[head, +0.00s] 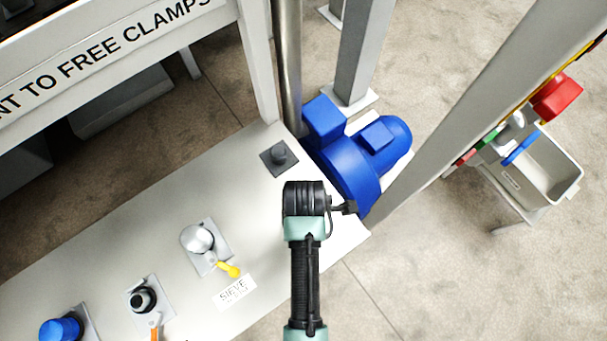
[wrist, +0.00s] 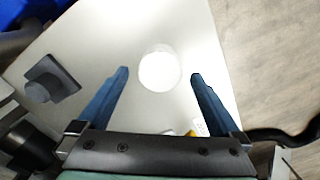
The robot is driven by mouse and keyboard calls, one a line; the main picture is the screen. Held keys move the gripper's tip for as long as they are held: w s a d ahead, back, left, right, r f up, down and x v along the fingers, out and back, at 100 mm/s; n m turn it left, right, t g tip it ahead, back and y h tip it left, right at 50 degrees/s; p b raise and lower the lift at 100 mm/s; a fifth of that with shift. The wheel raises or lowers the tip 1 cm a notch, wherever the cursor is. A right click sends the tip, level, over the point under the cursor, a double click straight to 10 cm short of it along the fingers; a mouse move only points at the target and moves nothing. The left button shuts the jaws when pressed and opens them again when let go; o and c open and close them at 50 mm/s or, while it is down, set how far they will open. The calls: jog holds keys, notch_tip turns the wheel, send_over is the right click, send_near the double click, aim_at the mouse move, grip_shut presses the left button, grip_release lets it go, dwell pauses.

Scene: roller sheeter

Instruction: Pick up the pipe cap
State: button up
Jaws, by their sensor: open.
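A round white piece, which looks like the pipe cap (wrist: 160,70), lies on the pale table top (wrist: 100,35) in the wrist view. My gripper (wrist: 159,74) is open, with one dark blue finger to each side of the cap in the picture. Clear gaps show between the fingers and the cap, and nothing is held. How high the fingertips are above the table is hard to tell. In the head view my arm's end covers the fingers, and I cannot make out the cap there.
A dark knob on a square plate (head: 280,156) stands left of my arm. Along the table are a silver dome with a yellow handle (head: 197,239), a black fitting (head: 143,299) and a blue cap (head: 62,330). A blue motor (head: 350,160) stands beyond the table's end.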

jog(key=shift+s+a+f, duration=0.1)
jog(key=shift+f, duration=1.65)
jog(key=c, duration=1.5)
jog(key=shift+o, duration=0.2)
notch_tip(320, 180, up, 10)
jog(key=shift+r, duration=0.1)
